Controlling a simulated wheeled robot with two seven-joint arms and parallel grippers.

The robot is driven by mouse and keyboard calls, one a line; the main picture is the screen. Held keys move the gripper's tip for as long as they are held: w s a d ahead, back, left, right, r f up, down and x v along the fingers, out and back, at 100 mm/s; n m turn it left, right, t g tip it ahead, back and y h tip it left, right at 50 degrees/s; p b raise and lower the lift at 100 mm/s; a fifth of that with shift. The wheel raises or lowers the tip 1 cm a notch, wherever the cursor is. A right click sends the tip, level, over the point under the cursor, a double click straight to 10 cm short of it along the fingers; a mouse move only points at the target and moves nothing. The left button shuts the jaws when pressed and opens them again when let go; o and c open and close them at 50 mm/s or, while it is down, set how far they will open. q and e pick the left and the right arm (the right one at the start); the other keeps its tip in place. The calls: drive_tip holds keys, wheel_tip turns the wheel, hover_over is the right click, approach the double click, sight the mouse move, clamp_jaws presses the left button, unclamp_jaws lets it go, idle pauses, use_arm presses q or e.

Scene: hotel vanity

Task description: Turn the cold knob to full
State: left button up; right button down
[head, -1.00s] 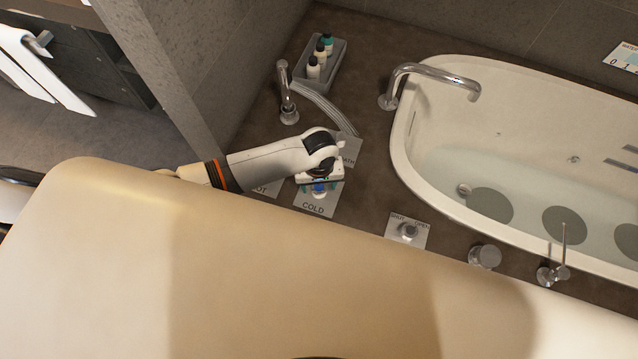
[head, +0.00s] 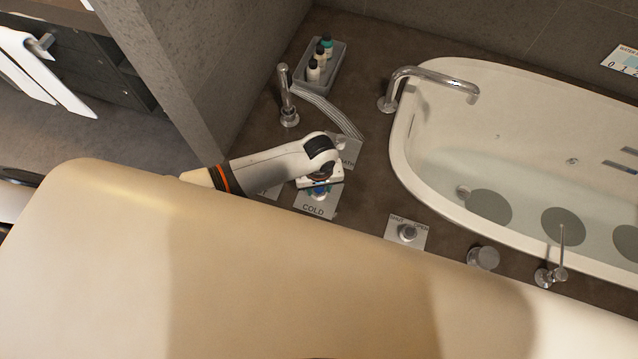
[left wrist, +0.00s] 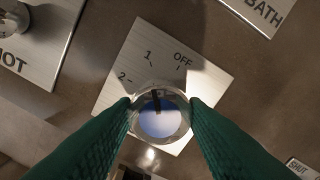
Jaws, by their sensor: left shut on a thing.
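The cold knob (left wrist: 163,122) is round and metallic with a blue-white face and a dark pointer mark. It stands on a pale plate lettered COLD (head: 313,208), which also shows in the left wrist view (left wrist: 208,80) with marks OFF, 1 and 2. The pointer is directed roughly toward the 1 mark. My left gripper (left wrist: 160,106) has green fingers, one on each side of the knob, shut on it. In the head view the left gripper (head: 320,190) comes down over the plate and hides most of the knob. My right gripper is not in view.
The HOT plate (left wrist: 40,45) lies left and the BATH plate (left wrist: 262,10) upper right in the wrist view. A SHUT/OPEN knob (head: 407,232), a hand shower (head: 287,95), a bottle tray (head: 338,68) and the filled tub (head: 400,150) with its spout (head: 435,75) stand around.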

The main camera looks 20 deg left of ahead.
use_arm(q)
drive_tip(key=n+p, duration=0.4)
drive_tip(key=p, duration=0.1)
drive_tip(key=shift+s+d+r+n+p, duration=0.1)
drive_tip(key=shift+r+n+p, duration=0.1)
drive_tip(key=shift+n+p, duration=0.15)
drive_tip(key=n+p, duration=0.2)
drive_tip(key=n, duration=0.1)
drive_tip(key=shift+f, duration=0.15)
drive_tip(key=shift+n+p, duration=0.35)
drive_tip(key=shift+n, duration=0.6)
drive_tip(key=shift+f, duration=0.1)
drive_tip(key=o, duration=1)
